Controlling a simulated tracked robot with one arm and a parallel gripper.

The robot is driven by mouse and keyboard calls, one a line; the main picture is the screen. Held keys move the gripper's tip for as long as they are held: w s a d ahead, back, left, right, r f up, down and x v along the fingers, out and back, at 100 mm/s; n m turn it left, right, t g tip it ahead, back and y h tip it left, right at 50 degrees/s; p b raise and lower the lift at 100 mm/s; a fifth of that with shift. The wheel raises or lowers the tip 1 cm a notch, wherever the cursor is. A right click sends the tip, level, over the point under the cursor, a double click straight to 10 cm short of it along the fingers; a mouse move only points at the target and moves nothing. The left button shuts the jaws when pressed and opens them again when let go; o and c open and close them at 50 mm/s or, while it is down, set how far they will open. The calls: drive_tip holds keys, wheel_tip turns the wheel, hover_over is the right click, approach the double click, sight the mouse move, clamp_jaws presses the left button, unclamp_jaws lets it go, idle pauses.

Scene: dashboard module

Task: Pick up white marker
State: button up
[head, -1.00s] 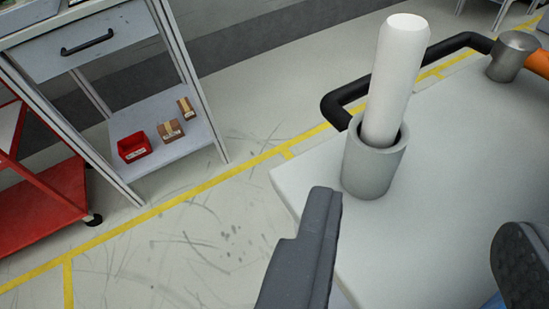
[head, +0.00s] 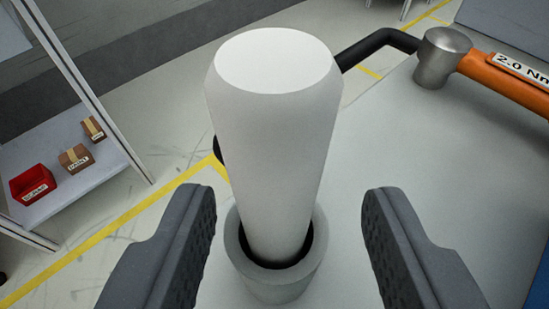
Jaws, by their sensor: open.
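The white marker (head: 270,140) stands upright in a grey cylindrical holder (head: 277,285) on a pale table top. Its lower end is inside the holder and hidden. My gripper (head: 288,215) is open. One dark finger is to the left of the marker and the other to the right, with a gap on both sides. The fingertips appear at about the height of the holder's rim in the picture; their exact depth relative to the marker I cannot tell.
A torque tool with an orange handle (head: 505,75) and metal head lies at the right on the table (head: 400,150). A black handle (head: 375,45) runs behind the marker. A shelf (head: 85,180) with a red bin (head: 33,185) and small boxes stands beyond, at left.

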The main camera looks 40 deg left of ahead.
drive_tip(key=b+x, duration=0.1)
drive_tip(key=x, duration=0.3)
drive_tip(key=shift+a, duration=0.25)
drive_tip(key=shift+r, duration=0.1)
clamp_jaws()
